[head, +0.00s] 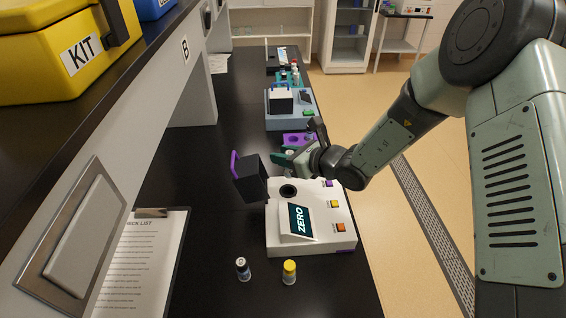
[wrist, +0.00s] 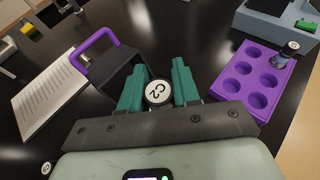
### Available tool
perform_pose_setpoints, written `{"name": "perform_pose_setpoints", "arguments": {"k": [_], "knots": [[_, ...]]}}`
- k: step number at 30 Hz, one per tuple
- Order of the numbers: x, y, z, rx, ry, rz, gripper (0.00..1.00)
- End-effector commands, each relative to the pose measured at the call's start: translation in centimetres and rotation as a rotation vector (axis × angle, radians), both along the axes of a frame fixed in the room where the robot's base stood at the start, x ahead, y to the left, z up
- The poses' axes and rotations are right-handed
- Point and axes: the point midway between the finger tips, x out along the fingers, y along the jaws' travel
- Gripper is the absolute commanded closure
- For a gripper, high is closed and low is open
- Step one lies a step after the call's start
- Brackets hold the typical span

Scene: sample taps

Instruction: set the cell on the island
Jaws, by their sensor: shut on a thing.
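My gripper (wrist: 158,76) has teal fingers shut on a round capped cell (wrist: 158,92) marked C2, seen from above in the wrist view. In the head view my gripper (head: 287,160) is just behind the round well of the white ZERO instrument (head: 325,234). The held cell is hard to make out there, and its lower part is hidden in the wrist view. The instrument's black lid (head: 251,178) with a purple handle stands open. I cannot tell which thing is the island.
A purple rack (wrist: 233,82) has several empty wells and a dark vial (wrist: 287,54) at one corner. A dark-labelled vial (head: 243,270) and a yellow-capped vial (head: 289,272) stand in front of the instrument. A clipboard (head: 150,262) lies left. A blue-grey instrument (head: 288,121) stands behind.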

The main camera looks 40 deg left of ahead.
Motion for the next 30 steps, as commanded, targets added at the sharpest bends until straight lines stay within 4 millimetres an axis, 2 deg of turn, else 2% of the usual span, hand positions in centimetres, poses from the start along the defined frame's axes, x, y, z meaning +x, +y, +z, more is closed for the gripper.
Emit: {"name": "perform_pose_setpoints", "arguments": {"k": [4, 8, 12, 15, 18, 23, 27, 30], "knots": [[-0.1, -3.4, -0.7, -0.004, 0.007, -0.003, 0.99], [-1.3, -8.9, -2.5, -0.004, 0.013, 0.002, 0.99], [-4.0, -15.2, -3.7, -0.003, 0.013, 0.009, 0.99], [-6.4, -18.8, -3.7, -0.001, 0.011, 0.009, 0.99], [-8.4, -21.3, -3.2, 0.001, 0.01, 0.005, 0.99], [-10.4, -23.3, -2.5, 0.001, 0.004, -0.002, 0.99], [-10.8, -23.7, -2.3, 0.001, 0.002, -0.002, 0.99], [-10.8, -23.6, -3.2, 0.0, 0.006, -0.002, 0.99]]}}
